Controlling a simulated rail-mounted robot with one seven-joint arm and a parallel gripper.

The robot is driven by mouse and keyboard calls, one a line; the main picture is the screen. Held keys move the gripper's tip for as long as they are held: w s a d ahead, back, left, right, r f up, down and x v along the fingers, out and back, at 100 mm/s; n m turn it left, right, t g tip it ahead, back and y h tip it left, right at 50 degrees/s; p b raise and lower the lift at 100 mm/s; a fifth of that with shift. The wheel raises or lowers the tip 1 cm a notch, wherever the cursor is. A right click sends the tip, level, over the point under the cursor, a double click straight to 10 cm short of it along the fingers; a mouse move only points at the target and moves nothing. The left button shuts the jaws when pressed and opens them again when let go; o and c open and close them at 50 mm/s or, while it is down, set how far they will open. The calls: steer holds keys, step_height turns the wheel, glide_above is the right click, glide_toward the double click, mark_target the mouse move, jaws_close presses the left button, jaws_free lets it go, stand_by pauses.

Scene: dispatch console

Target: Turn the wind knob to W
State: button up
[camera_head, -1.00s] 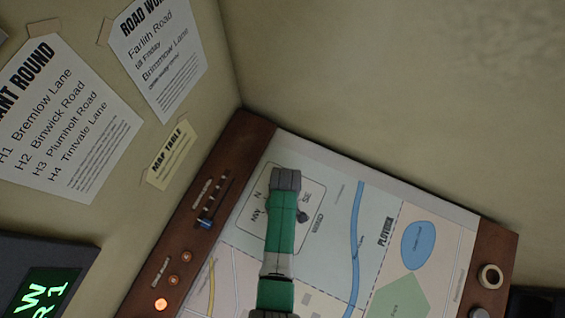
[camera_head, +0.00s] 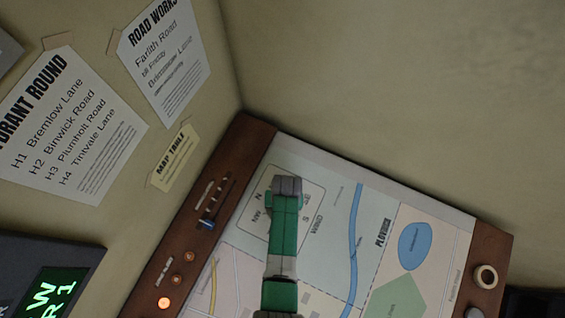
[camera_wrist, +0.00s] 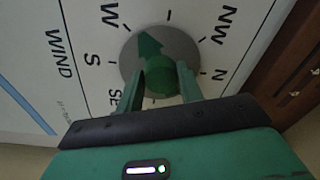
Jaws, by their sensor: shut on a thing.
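The wind knob (camera_wrist: 187,49) is a round grey disc with a green pointer (camera_wrist: 150,46) and a raised green grip. My gripper (camera_wrist: 160,88) is shut on the grip, one finger on each side, in the wrist view. The pointer aims up and slightly left, between the tick at the upper left and the tick at the top. The NW label (camera_wrist: 226,24) is at the upper right, N (camera_wrist: 218,76) at the right and S (camera_wrist: 94,60) at the left. In the head view my gripper (camera_head: 286,188) hides the knob.
The knob's dial is on a map table (camera_head: 340,172) with a brown wooden frame. A slider (camera_head: 207,222) and several round lamps (camera_head: 164,303), one lit orange, are on its left edge. A round knob (camera_head: 485,276) is at the right. Walls stand close behind.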

steer(key=m+p, duration=0.1)
steer(key=m, duration=0.5)
steer(key=shift+a+r, duration=0.1)
steer(key=shift+m, duration=0.3)
stand_by(0.4)
steer(key=o, duration=1)
step_height(320, 180, up, 8)
steer(key=shift+s+f+p, duration=0.1)
steer(key=shift+f+p, duration=0.05)
steer(key=shift+p, duration=0.5)
